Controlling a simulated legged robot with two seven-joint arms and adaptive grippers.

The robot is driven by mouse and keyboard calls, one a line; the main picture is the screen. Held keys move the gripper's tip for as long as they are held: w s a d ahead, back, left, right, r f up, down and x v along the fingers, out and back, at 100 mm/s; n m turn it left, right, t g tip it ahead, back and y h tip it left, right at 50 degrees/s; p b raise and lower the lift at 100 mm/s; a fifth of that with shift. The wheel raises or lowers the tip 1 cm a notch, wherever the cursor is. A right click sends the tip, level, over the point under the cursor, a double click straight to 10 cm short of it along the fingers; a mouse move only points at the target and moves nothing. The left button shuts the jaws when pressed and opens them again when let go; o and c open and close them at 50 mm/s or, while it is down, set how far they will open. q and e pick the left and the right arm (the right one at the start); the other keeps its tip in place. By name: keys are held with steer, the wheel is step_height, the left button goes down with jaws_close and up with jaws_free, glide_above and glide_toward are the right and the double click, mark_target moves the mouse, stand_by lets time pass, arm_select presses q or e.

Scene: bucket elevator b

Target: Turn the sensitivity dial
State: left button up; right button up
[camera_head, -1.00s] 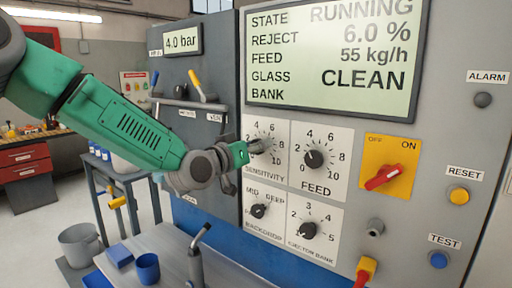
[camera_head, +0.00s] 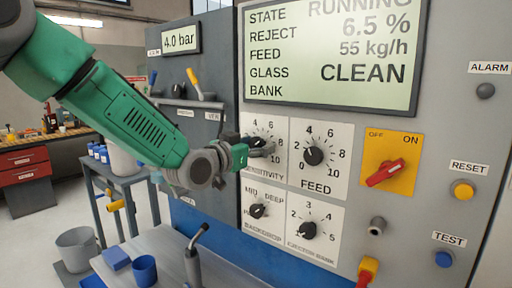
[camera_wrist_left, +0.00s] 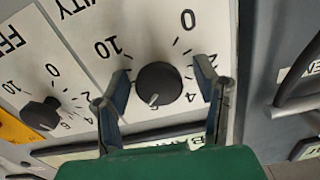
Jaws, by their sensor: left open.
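The sensitivity dial (camera_wrist_left: 158,84) is a round black knob on a white numbered plate. In the left wrist view its white mark points down and slightly left, on the side away from the 0 and 10. My left gripper (camera_wrist_left: 160,68) is open, with one dark finger on each side of the knob. I cannot tell whether either finger touches it. In the head view my left gripper (camera_head: 256,148) is at the SENSITIVITY plate (camera_head: 277,130) and hides part of the dial. My right gripper is not in view.
The FEED dial (camera_head: 313,156) is close on the right, with the BACKDROP dial (camera_head: 257,211) below. A red switch (camera_head: 386,173) on yellow is farther right. The display (camera_head: 335,55) above reads reject 6.5 %. A grey bench (camera_head: 170,252) stands below.

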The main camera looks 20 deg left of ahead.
arm_select(q)
steer(key=shift+s+r, duration=0.1)
steer(key=shift+s, duration=0.15)
steer(key=v, duration=1.1)
steer(key=shift+a, duration=0.25)
steer(key=shift+s, duration=0.15)
steer(key=shift+f, duration=0.2)
